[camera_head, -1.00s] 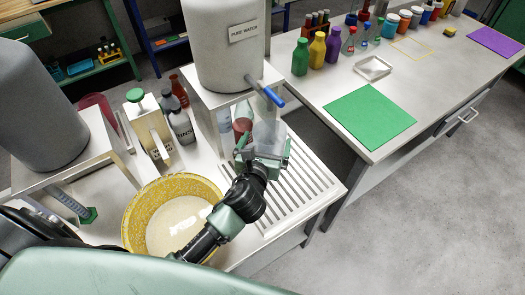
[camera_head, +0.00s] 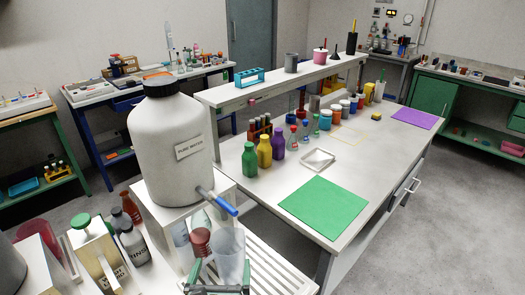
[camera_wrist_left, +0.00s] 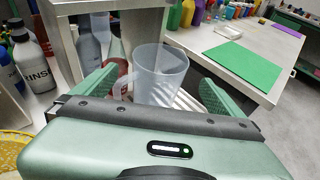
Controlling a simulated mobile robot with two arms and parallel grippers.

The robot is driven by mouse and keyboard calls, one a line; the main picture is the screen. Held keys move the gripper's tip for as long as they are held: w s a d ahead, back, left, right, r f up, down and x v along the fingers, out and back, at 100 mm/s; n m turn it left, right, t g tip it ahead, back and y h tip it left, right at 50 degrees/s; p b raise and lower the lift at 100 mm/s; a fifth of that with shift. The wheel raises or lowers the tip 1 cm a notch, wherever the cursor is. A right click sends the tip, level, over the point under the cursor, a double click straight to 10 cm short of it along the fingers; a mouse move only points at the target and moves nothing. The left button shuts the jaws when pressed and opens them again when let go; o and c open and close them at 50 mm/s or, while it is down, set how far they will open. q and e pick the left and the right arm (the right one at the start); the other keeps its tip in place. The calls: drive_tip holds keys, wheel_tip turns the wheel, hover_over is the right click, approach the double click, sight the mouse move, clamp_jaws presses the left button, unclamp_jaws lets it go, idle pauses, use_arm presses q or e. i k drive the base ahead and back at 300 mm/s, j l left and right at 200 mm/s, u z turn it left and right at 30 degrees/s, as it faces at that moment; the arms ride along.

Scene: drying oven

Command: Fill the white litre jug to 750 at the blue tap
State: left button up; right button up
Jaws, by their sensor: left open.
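The white litre jug (camera_head: 229,255) is translucent and stands upright on the slatted drainer, below the blue tap in the picture. It also shows in the left wrist view (camera_wrist_left: 160,72), where its lower part is hidden behind my gripper body. No water level can be made out in it. The blue tap (camera_head: 222,204) sticks out from the white PURE WATER drum (camera_head: 165,150). My left gripper (camera_head: 219,277) is open at the bottom of the head view. In the wrist view its green fingers (camera_wrist_left: 155,90) stand either side of the jug, with gaps. My right gripper is out of view.
RINSE bottles (camera_head: 134,244) and a green-knobbed device (camera_head: 95,250) stand further left. The slatted drainer (camera_head: 275,270) is clear to the right. A bench with a green mat (camera_head: 325,207) lies beyond.

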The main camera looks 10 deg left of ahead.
sight(221, 202)
drive_tip(key=k+l, duration=0.1)
drive_tip(key=k, duration=0.4)
drive_tip(key=k+l, duration=0.1)
drive_tip(key=k, duration=0.4)
